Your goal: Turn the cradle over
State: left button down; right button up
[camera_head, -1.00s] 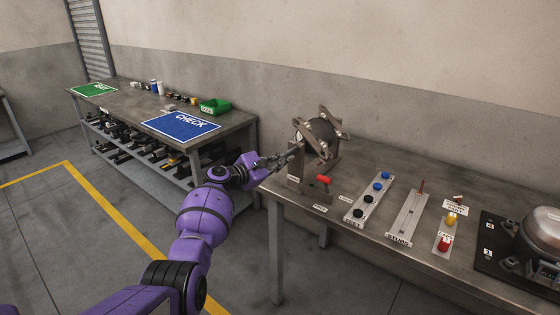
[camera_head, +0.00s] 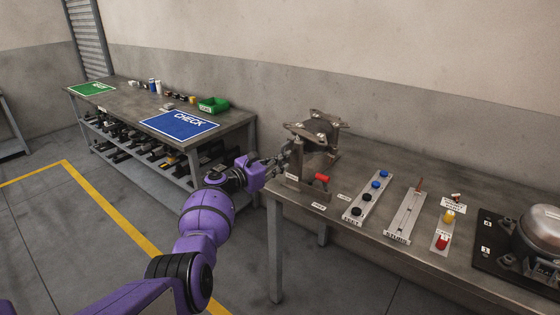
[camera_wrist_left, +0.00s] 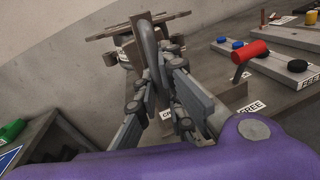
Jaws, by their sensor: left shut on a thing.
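The cradle (camera_head: 318,128) stands at the left end of the near bench, with its metal plate roughly level on top and a dark rounded body below. It also shows at the top of the left wrist view (camera_wrist_left: 140,25). My left gripper (camera_head: 283,161) is at the cradle's left side. In the left wrist view my left gripper (camera_wrist_left: 160,88) is shut on a grey curved handle (camera_wrist_left: 150,58) of the cradle, whose lower end the fingers hide. A red-handled lever (camera_head: 322,178) sits in front of the cradle; its red grip shows in the left wrist view (camera_wrist_left: 249,52). My right gripper is out of view.
On the near bench (camera_head: 375,157), a strip with blue and black caps (camera_head: 367,198), a slotted strip (camera_head: 405,216) and a compressor (camera_head: 541,232) stand to the right. Another bench with a blue CHECK mat (camera_head: 181,124) and green bin (camera_head: 213,105) stands behind left.

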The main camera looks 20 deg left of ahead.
pick_arm(q)
jog(key=shift+d+n, duration=0.15)
jog(key=shift+n, duration=0.85)
jog(key=c, duration=1.8)
grip_release()
jog(key=shift+c, duration=0.2)
jog(key=shift+s, duration=0.15)
jog(key=v, duration=1.1)
jog(key=shift+s+a+f, duration=0.25)
jog(key=shift+s, duration=0.1)
